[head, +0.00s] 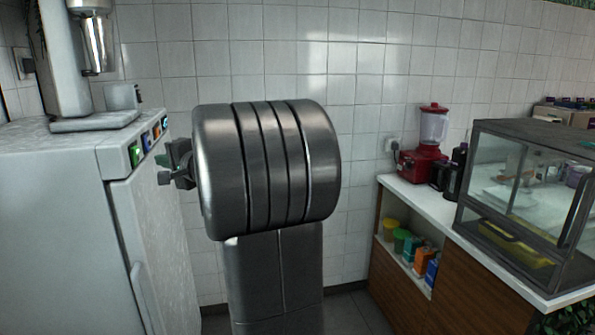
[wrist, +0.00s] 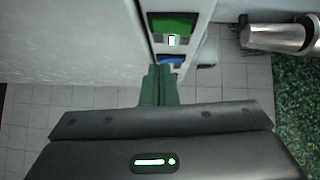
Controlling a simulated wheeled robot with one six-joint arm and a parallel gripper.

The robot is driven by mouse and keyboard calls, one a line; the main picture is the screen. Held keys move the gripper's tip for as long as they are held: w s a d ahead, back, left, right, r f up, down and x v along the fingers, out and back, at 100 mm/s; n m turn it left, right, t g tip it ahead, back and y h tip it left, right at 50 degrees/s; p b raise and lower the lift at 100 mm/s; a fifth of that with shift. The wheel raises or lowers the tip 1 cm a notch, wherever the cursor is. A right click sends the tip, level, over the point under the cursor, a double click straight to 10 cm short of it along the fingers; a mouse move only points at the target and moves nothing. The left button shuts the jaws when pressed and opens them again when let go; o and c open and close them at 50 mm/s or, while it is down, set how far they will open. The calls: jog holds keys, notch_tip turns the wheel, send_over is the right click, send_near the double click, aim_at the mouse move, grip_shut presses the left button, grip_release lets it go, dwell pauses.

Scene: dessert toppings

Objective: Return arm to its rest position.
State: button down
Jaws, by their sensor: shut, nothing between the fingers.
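My gripper (head: 163,160) shows at the left of my large dark grey arm link in the head view, close to the button side of the white machine (head: 150,230). In the wrist view my gripper (wrist: 158,72) has its two dark green fingers together, with nothing between them. The fingertips appear just below a blue button (wrist: 172,59), with a green button (wrist: 175,24) above it. I cannot tell whether they touch the machine. The buttons also show in the head view, the green one (head: 135,155) at the corner.
A grey appliance with a metal cylinder (head: 95,40) stands on the white machine. At right, a counter (head: 400,190) bears a red blender (head: 425,160) and a glass display case (head: 520,190). Coloured containers (head: 410,250) fill the shelf below. A tiled wall is behind.

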jog(key=shift+r+b+v, duration=0.15)
jog(key=shift+b+v, duration=0.2)
jog(key=shift+v, duration=1.1)
jog(key=shift+r+b+v, duration=0.1)
jog(key=shift+b+v, duration=0.2)
jog(key=shift+v, duration=1.2)
jog(key=shift+w, duration=0.25)
